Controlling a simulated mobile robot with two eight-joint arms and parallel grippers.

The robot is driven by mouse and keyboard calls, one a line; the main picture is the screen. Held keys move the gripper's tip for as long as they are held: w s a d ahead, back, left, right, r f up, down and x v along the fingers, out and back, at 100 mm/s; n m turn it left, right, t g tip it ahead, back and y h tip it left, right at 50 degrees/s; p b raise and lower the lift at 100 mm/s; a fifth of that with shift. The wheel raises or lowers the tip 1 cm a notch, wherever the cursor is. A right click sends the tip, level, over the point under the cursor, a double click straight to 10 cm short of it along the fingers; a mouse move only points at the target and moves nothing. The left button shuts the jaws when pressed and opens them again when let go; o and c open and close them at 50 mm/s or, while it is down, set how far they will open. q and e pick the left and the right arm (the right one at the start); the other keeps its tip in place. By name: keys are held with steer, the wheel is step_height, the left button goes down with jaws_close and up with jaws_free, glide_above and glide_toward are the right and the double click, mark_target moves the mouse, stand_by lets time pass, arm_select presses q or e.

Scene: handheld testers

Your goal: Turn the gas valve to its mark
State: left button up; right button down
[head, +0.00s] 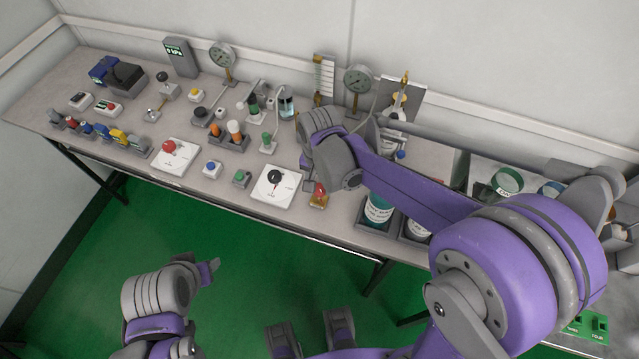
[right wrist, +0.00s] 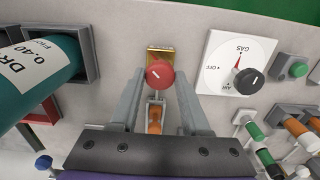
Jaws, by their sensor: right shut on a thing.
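My right gripper (right wrist: 160,78) has one finger on each side of a small valve with a round red knob (right wrist: 160,75). The knob has a pale line on its face and stands by a brass-coloured plate (right wrist: 160,54). In the head view the red and yellow valve (head: 318,197) shows at the table's front, just below my right wrist. A white dial panel (right wrist: 213,75) labelled GAS and OFF stands to its right in the wrist view, with a black knob (right wrist: 251,81) and a red pointer towards GAS. My left gripper (head: 208,271) is off the table; its jaws are unclear.
A teal bottle (right wrist: 38,72) in a grey holder stands close left of the valve in the wrist view. Another white panel (head: 185,157) with a red knob, gauges (head: 357,78) and several small testers crowd the table. Green floor (head: 110,250) lies open in front.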

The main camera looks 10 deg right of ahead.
steer(key=n+b, duration=0.1)
steer(key=n, duration=0.5)
steer(key=shift+n, duration=0.4)
steer(key=n, duration=0.6)
steer(key=shift+b, duration=0.3)
steer(key=n, duration=0.7)
steer(key=shift+n, duration=0.3)
steer(key=n+b, duration=0.1)
steer(key=n, duration=0.5)
steer(key=shift+n, duration=0.4)
steer(key=shift+c, duration=1.9)
jaws_free()
